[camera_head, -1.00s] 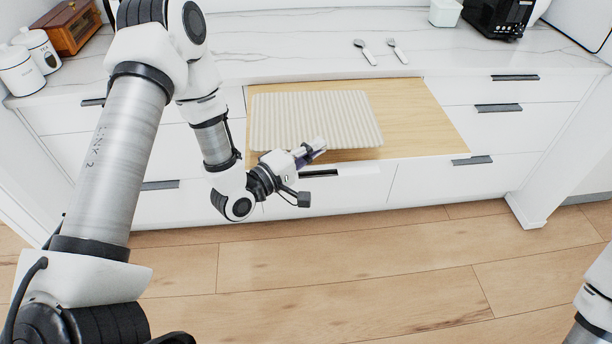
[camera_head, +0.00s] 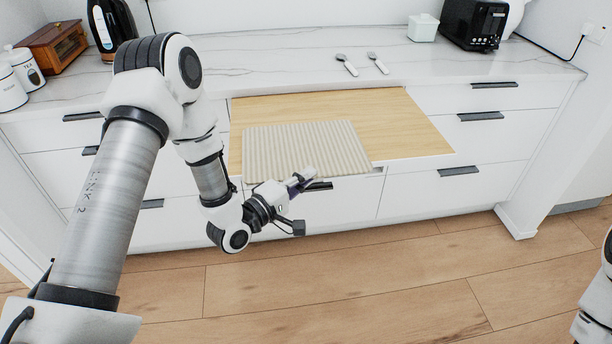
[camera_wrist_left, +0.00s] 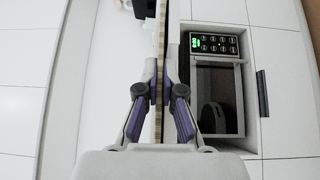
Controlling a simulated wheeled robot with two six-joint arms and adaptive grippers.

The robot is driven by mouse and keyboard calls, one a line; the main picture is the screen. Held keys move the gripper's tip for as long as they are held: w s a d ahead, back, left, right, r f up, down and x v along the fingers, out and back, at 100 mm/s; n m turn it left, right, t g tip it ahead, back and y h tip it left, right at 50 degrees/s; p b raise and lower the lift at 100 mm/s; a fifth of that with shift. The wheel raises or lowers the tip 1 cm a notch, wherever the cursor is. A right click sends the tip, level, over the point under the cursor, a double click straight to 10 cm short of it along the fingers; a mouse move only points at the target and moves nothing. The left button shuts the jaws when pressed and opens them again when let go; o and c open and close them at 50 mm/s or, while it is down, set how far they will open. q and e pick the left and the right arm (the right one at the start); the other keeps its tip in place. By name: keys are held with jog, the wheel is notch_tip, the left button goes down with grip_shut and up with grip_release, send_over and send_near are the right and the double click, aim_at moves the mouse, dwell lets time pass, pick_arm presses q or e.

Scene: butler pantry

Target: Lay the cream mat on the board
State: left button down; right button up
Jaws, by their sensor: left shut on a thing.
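The cream ribbed mat (camera_head: 305,150) is level over the front left part of the light wooden board (camera_head: 400,120). Its front edge reaches to or slightly past the board's front edge. I cannot tell whether it touches the board or hovers just above. My left gripper (camera_head: 303,180) is at the mat's front edge, shut on it. In the left wrist view the fingers (camera_wrist_left: 160,100) pinch a thin sheet, seen edge-on, from both sides. Bare board shows behind the mat and to its right. My right gripper is out of view.
Two spoons (camera_head: 346,65) (camera_head: 377,63) lie on the marble counter (camera_head: 280,67) behind the board. A white box (camera_head: 423,28) and a black toaster (camera_head: 474,24) stand at the back right. Canisters (camera_head: 22,66) and a wooden box (camera_head: 57,47) are at the left. White drawers (camera_head: 480,135) are below.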

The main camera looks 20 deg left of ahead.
pick_arm(q)
jog(key=shift+r, duration=0.1)
jog(key=c, duration=1.2)
grip_release()
jog(key=shift+c, duration=0.2)
jog(key=shift+s, duration=0.1)
jog(key=v, duration=1.2)
jog(key=shift+d, duration=0.1)
